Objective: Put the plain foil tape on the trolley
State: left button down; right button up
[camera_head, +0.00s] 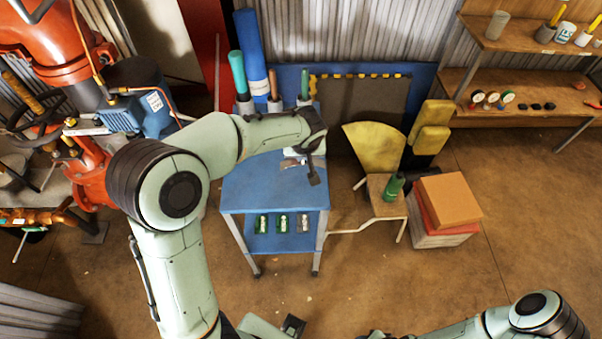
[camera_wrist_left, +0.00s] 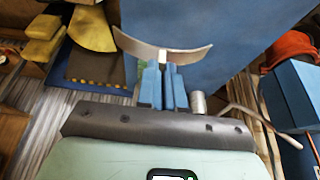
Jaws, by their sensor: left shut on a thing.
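The blue trolley (camera_head: 260,190) stands in the middle of the head view, with a bare-looking top in front. Its top also fills the upper part of the left wrist view (camera_wrist_left: 240,40). My left gripper (camera_wrist_left: 164,85) is shut on a thin, curved, grey-beige piece, seemingly the foil tape (camera_wrist_left: 192,54). In the head view the left gripper (camera_head: 300,157) is over the rear right of the trolley top; the wrist hides most of the held piece. I cannot tell whether it touches the top. My right arm enters at lower right, its gripper unclear at the bottom edge.
Several green-and-white items (camera_head: 282,223) sit on the trolley's lower shelf. Tall coloured rolls (camera_head: 250,50) stand behind. A chair (camera_head: 385,195) with a green bottle (camera_head: 394,187) and stacked boxes (camera_head: 448,200) are right. Red pipework (camera_head: 65,40) is left. The floor in front is clear.

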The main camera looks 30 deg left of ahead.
pick_arm(q)
notch_tip(320, 180, down, 10)
jog(key=shift+r+b, duration=0.1)
jog(key=shift+b, duration=0.25)
jog(key=c, duration=1.3)
grip_release()
jog(key=shift+r, duration=0.15)
